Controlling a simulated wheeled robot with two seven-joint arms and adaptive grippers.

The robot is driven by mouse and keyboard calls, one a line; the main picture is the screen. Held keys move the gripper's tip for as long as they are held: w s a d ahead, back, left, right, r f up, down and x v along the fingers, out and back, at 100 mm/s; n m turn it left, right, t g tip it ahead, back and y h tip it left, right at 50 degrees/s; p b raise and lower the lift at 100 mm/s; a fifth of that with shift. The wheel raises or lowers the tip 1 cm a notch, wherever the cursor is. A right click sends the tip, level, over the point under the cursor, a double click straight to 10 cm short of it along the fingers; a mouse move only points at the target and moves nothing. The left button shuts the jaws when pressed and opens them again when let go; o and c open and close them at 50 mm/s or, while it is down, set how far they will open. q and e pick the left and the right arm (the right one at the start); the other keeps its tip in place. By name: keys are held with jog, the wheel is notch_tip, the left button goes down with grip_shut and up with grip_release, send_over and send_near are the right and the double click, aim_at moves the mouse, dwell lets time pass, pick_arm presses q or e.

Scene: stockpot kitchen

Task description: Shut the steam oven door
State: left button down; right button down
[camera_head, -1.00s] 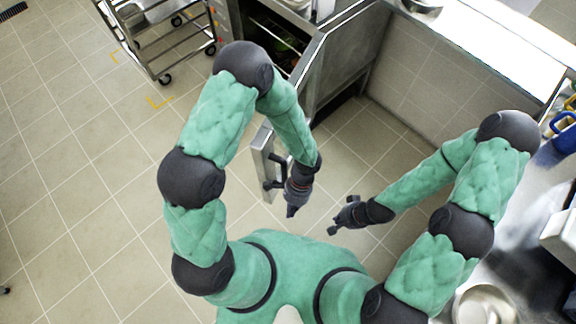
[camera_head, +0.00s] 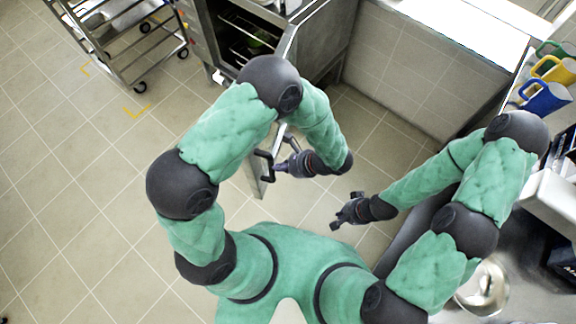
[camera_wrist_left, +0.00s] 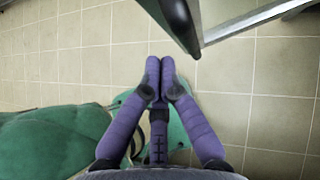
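The steam oven (camera_head: 318,50) stands at the top of the head view, its front open onto racks with something green inside. Its door (camera_head: 254,178) stands open, seen nearly edge-on, with a dark handle (camera_head: 266,162) on its right side. My arm hides part of the door. My left gripper (camera_head: 279,168) is beside the handle; contact cannot be told. In the left wrist view its fingertips (camera_wrist_left: 160,68) are together with nothing seen between them, and the dark handle (camera_wrist_left: 176,22) is just beyond. My right gripper (camera_head: 340,211) is open and empty over the floor.
A metal rack trolley (camera_head: 125,45) stands at upper left. A counter with several coloured jugs (camera_head: 546,97) and a metal bowl (camera_head: 484,288) runs along the right. The tiled floor at left is clear.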

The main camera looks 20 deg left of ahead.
aim_at(253, 166)
pick_arm(q)
jog(key=shift+a+f+b, duration=0.3)
jog(key=shift+a+f, duration=0.15)
jog(key=shift+a, duration=0.7)
jog(key=shift+a+f+b, duration=0.25)
jog(key=shift+a+f, duration=0.2)
jog(key=shift+a, duration=0.65)
jog(key=shift+a+f+b, duration=0.3)
jog(key=shift+a+f, duration=0.15)
jog(key=shift+a, duration=0.7)
